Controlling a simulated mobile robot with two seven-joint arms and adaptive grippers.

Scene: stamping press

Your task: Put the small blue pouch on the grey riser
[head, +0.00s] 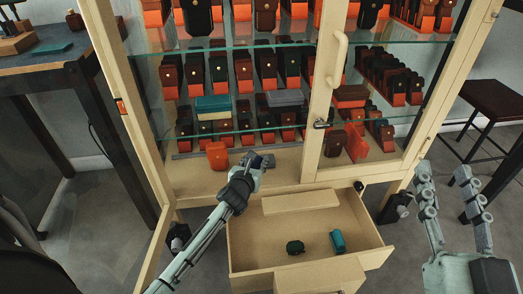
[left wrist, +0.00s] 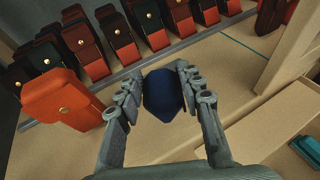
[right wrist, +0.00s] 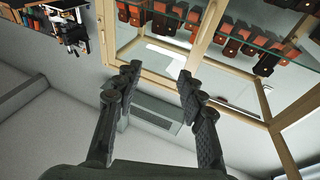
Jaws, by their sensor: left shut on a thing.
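The small blue pouch (left wrist: 161,95) is held between the fingers of my left gripper (left wrist: 157,85), which is shut on it. In the head view my left gripper (head: 254,162) is low in the open left half of the cabinet, just above its bottom board, with the dark pouch (head: 268,160) partly hidden at its tip. A flat grey block (head: 285,97), which looks like the grey riser, is on the lower glass shelf, above and beyond that gripper. My right gripper (head: 452,186) is open and empty outside the cabinet; its spread fingers (right wrist: 158,80) also show in the right wrist view.
An orange pouch (head: 217,156) stands close left of my left gripper. A teal block (head: 213,106) and a red-brown one (head: 350,95) flank the grey one, with rows of pouches around. A door frame (head: 322,100) stands at the right.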

